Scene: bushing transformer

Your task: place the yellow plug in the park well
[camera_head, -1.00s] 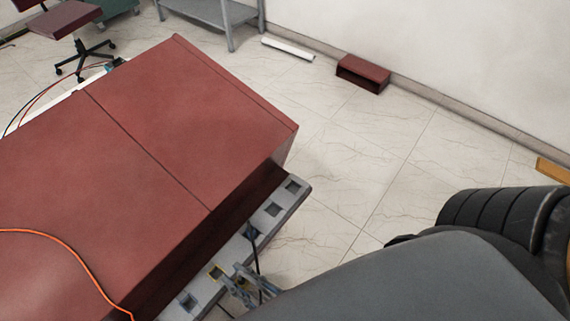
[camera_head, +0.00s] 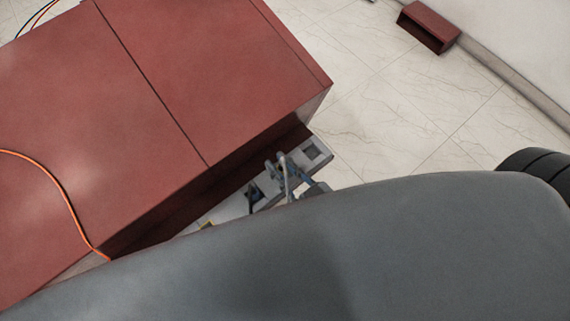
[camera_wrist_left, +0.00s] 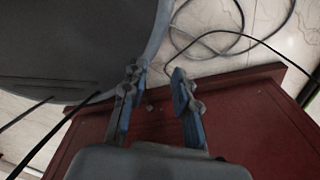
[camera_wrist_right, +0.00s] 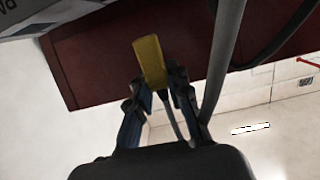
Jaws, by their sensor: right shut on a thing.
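In the right wrist view my right gripper (camera_wrist_right: 154,88) is shut on the yellow plug (camera_wrist_right: 149,60), a flat yellow piece standing out beyond the fingertips. In the head view the right gripper (camera_head: 281,166) is above the grey strip (camera_head: 232,207) along the red cabinet's lower edge; the plug cannot be made out there. A square well (camera_head: 313,152) is at the strip's far right end, just right of the fingers. I cannot tell which well is the park well. My left gripper (camera_wrist_left: 158,82) is open and empty in the left wrist view.
The large red cabinet (camera_head: 150,130) fills the left of the head view, with an orange cable (camera_head: 62,197) on top. A black piece with a cable (camera_head: 254,194) is in the strip. A small red box (camera_head: 428,27) lies by the wall. Tiled floor right of the cabinet is clear.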

